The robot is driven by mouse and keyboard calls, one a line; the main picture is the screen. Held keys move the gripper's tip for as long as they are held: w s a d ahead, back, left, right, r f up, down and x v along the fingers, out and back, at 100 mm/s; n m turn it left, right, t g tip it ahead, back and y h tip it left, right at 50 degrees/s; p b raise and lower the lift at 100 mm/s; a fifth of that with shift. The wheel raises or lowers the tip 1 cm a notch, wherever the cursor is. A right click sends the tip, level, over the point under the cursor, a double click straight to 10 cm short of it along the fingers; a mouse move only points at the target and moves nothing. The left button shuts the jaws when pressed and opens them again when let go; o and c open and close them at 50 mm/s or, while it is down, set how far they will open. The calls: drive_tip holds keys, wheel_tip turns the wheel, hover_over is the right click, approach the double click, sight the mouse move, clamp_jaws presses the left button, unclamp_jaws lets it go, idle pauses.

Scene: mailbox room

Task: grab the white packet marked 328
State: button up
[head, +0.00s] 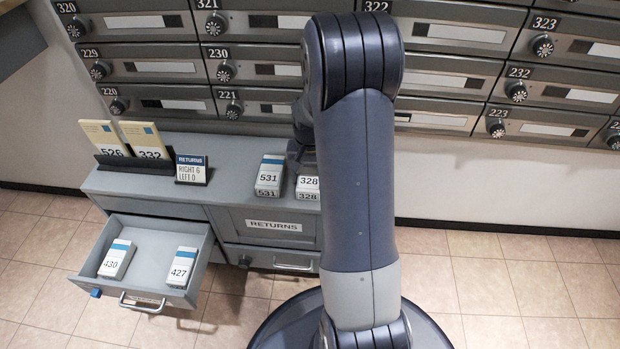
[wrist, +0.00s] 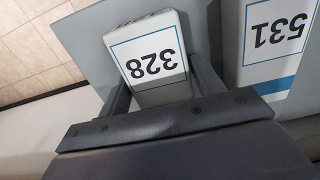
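The white packet marked 328 (head: 308,186) stands on top of the grey cabinet, partly hidden behind my arm in the head view. In the wrist view the packet (wrist: 150,62) appears upside down, between the two fingers of my gripper (wrist: 160,85). The fingers are spread, one on each side of it. Whether either finger touches it is hard to tell. In the head view my gripper is mostly hidden behind my arm.
A similar packet marked 531 (head: 269,178) stands close beside it, also in the wrist view (wrist: 275,45). A RETURNS sign (head: 192,169) and yellow cards 526 and 332 (head: 150,150) stand left. An open drawer (head: 150,270) holds packets 430 (head: 116,260) and 427 (head: 182,268). Mailboxes line the wall behind.

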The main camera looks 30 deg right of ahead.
drive_tip(key=c, duration=0.7)
